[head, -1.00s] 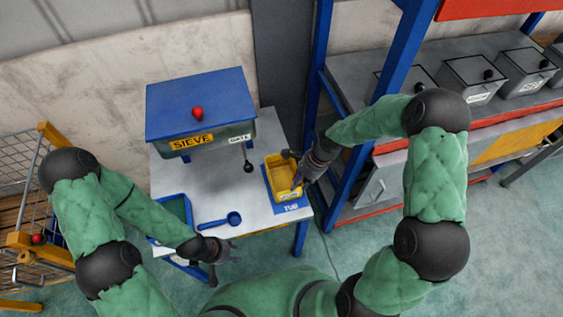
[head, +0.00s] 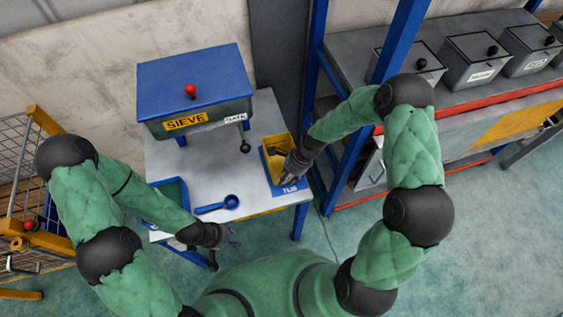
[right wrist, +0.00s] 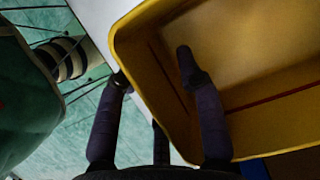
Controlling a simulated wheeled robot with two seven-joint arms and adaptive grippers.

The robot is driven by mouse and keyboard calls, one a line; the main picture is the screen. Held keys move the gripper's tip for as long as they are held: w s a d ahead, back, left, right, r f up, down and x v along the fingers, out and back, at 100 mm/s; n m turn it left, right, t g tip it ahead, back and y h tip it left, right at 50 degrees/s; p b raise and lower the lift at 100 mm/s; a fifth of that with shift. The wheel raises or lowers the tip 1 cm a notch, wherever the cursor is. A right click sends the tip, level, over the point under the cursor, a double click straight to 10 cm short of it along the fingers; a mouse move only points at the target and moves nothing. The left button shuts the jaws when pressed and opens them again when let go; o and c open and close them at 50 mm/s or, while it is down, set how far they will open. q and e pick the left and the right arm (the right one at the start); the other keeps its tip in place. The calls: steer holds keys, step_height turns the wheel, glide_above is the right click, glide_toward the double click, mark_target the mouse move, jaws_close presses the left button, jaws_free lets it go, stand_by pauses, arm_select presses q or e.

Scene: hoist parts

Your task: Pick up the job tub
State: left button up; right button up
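The yellow job tub (head: 272,167) stands on the blue mat marked TUB (head: 293,188) at the table's right end. It also fills much of the right wrist view (right wrist: 260,60). My right gripper (head: 287,173) is at the tub's right side and hides part of it. In the right wrist view its fingers (right wrist: 152,75) are apart, one inside the tub and one outside, with the tub's wall between them. I see no firm squeeze on the wall. My left gripper (head: 228,252) is open and empty, in front of the table.
A blue-lidded sieve box (head: 195,88) stands at the back of the table (head: 215,178). A blue scoop (head: 218,205) and a blue tray (head: 172,188) lie to the left. A blue-posted shelf (head: 460,55) with grey bins stands right; a wire cart (head: 25,180) stands left.

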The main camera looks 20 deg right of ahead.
steer(key=shift+a+f, duration=0.2)
steer(key=shift+f, duration=0.15)
jaws_close()
steer(key=shift+r, duration=0.1)
